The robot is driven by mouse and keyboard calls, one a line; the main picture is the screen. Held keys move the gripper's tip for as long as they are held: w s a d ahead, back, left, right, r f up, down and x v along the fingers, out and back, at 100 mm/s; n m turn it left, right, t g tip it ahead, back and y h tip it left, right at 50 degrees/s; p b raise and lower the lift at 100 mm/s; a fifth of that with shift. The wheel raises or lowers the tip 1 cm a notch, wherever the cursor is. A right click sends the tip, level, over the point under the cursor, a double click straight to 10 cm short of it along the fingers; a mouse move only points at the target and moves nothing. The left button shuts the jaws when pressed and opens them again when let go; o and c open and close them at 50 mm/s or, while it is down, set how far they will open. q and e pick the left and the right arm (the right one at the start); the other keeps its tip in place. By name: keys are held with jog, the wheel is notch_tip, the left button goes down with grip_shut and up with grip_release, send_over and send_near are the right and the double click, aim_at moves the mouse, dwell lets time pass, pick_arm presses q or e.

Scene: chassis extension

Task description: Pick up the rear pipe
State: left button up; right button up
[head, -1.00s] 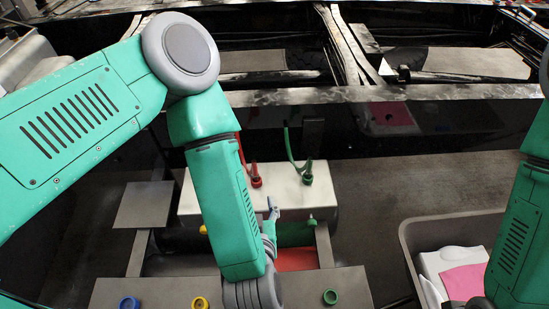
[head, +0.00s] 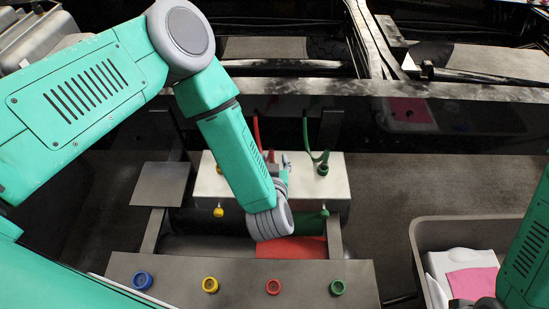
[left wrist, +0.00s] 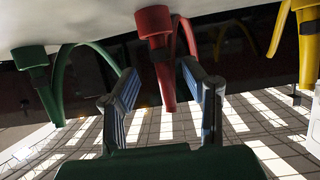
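A red hose (head: 256,132) runs down to a red connector, mostly hidden by my left arm in the head view. In the left wrist view the red connector (left wrist: 154,22) hangs with its tip between the fingers of my left gripper (left wrist: 165,100), which are spread apart. The gripper's fingertips (head: 287,160) barely show over the white box in the head view. A green hose with a green connector (head: 322,168) stands to the right; the green connector (left wrist: 32,60) and a yellow connector (left wrist: 309,12) flank the red one in the wrist view. I cannot tell which pipe is the rear one.
The white box (head: 335,180) stands behind a grey bench (head: 240,275) with blue, yellow, red and green round fittings. A red cylinder (head: 290,248) lies under my left wrist. A grey bin (head: 470,232) with white and pink items stands at the right.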

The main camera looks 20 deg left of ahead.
pick_arm(q)
jog(key=shift+w+a+f, duration=0.4)
jog(key=shift+w+a, duration=0.25)
jog(key=shift+a, duration=0.05)
jog(key=shift+d+r, duration=0.1)
jog(key=shift+d, duration=0.25)
grip_shut()
jog(key=shift+d, duration=0.2)
jog(key=shift+s, duration=0.1)
jog(key=shift+a, duration=0.1)
